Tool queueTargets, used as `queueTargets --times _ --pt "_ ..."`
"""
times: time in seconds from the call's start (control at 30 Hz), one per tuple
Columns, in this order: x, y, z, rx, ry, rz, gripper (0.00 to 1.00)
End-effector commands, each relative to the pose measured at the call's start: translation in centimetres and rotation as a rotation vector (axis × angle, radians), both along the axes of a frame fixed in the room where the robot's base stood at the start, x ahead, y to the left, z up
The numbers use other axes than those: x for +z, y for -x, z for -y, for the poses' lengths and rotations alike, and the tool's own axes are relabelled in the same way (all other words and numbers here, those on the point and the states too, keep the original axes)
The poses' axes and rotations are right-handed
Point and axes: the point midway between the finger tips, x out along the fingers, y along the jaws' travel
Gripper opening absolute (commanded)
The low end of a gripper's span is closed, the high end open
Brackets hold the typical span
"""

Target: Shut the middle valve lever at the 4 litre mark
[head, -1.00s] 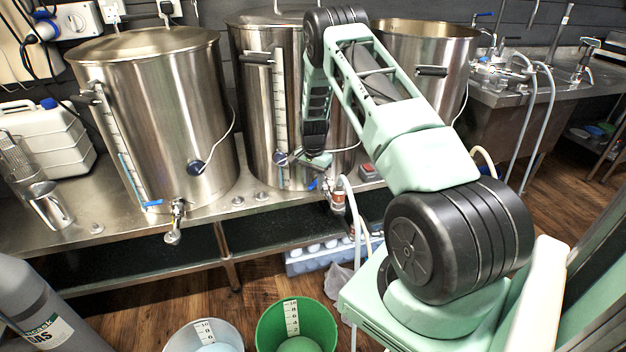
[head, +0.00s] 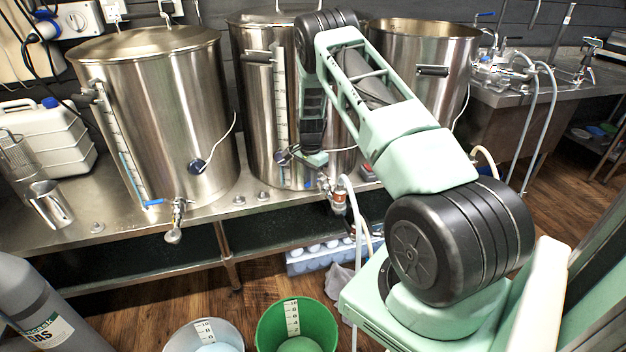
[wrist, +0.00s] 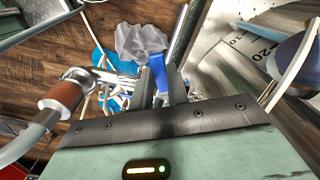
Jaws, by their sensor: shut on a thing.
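The middle steel kettle (head: 257,115) has a gauge strip (head: 280,95) on its front and a valve (head: 336,198) low on its right side. My gripper (head: 308,162) reaches down in front of this kettle, close above the valve. In the wrist view, the blue valve lever (wrist: 158,72) stands between the fingers of my gripper (wrist: 162,92), which are shut on it. Part of a gauge strip marked 20 (wrist: 262,50) shows beside them. The liquid level at the 4 litre mark cannot be read. A hose (head: 357,215) hangs from the valve.
The left kettle (head: 165,110) and right kettle (head: 440,60) flank the middle one on the steel bench (head: 100,222). A green bucket (head: 325,325) and a whitish bucket (head: 175,340), both with scales, stand on the floor. A crate (head: 305,262) sits under the bench.

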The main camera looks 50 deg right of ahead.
Motion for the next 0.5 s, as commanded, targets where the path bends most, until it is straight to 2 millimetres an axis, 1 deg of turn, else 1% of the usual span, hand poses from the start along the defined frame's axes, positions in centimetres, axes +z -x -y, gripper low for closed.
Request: queueTargets --times 0.1,0.5 --pt "0.0 -0.8 0.0 -0.095 0.002 0.002 0.0" --pt "0.0 -2.7 0.6 -0.39 0.001 0.002 0.0"
